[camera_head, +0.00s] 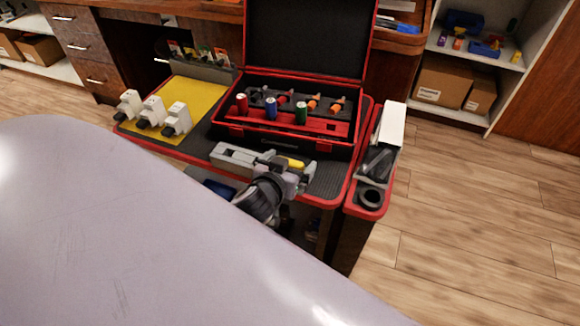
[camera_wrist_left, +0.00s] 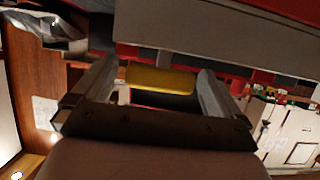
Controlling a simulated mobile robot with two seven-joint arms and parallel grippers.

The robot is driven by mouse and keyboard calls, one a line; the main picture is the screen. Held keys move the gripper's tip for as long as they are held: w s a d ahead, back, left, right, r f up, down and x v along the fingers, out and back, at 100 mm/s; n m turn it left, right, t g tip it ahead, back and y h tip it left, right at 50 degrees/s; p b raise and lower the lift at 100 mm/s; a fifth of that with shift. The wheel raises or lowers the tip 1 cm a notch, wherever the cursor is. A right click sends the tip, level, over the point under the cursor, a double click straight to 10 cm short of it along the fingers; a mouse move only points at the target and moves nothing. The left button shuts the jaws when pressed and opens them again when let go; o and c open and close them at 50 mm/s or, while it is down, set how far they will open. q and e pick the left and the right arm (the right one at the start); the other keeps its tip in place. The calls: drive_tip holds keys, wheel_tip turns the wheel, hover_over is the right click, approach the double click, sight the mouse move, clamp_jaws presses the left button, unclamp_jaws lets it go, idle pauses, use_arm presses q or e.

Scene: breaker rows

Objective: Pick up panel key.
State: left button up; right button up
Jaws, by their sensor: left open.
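The panel key appears to be the piece with a yellow bar-shaped handle (camera_head: 295,163), at the front edge of the cart. In the left wrist view the yellow handle (camera_wrist_left: 158,79) lies crosswise between my fingers, with a short grey stem beyond it. My left gripper (camera_head: 288,167) is open around the handle, with a gap at each end; it also shows in the left wrist view (camera_wrist_left: 158,69). The rest of the key is hidden. My right gripper is not in view.
A grey block (camera_head: 234,157) lies left of the gripper on the cart top. Behind is an open black and red case (camera_head: 258,133) with coloured cylinders. White breakers (camera_head: 152,112) stand on a yellow mat (camera_head: 190,97). A red-edged side tray (camera_head: 371,205) is at right.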

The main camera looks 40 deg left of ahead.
use_arm(q)
drive_tip(key=shift+w+f, duration=0.1)
drive_tip(key=shift+w, duration=0.1)
drive_tip(key=c, duration=1)
